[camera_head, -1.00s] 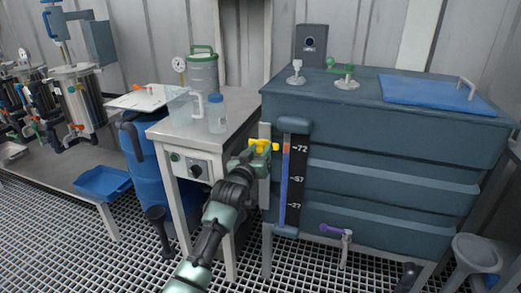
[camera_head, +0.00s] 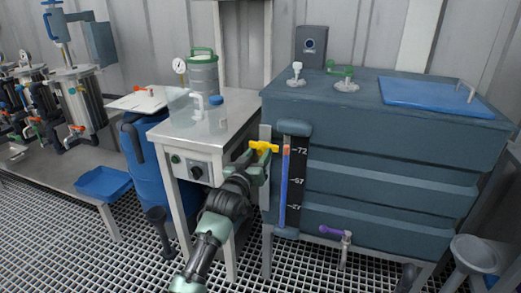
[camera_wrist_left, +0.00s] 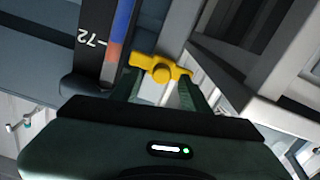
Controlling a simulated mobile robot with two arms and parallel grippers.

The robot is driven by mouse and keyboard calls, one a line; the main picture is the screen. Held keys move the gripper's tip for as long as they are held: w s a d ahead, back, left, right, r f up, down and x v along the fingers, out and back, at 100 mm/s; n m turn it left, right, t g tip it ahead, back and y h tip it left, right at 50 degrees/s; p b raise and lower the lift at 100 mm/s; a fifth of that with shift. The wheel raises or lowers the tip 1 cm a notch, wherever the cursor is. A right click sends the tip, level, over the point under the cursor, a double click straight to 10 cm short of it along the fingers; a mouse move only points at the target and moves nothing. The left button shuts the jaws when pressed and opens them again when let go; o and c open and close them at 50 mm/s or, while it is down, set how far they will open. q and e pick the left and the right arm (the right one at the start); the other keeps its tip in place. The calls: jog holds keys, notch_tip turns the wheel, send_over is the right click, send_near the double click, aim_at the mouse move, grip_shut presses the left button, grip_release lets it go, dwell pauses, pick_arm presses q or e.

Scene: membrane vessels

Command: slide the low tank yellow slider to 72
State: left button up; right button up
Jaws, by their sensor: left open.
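The yellow slider (camera_head: 264,146) sits on the left side of the level gauge (camera_head: 295,185) on the low blue-grey tank (camera_head: 390,145). It stands about level with the 72 mark in the head view. In the left wrist view the slider (camera_wrist_left: 160,70) shows beside the upside-down 72 and the blue and red level strip. My left gripper (camera_head: 257,167) is open, just below and in front of the slider. In the wrist view its fingers (camera_wrist_left: 157,90) lie on either side of the slider's lower part; contact cannot be told. My right gripper is not in view.
A metal table (camera_head: 205,125) with a blue-capped bottle and a green-handled canister (camera_head: 203,72) stands left of the tank. A blue barrel (camera_head: 150,160) is beside it. A blue lid (camera_head: 430,93) lies on the tank.

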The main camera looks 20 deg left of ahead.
pick_arm(q)
jog(key=s, duration=0.4)
jog(key=shift+s+a+r+p, duration=0.1)
jog(key=shift+s+p, duration=0.25)
jog(key=shift+s, duration=0.05)
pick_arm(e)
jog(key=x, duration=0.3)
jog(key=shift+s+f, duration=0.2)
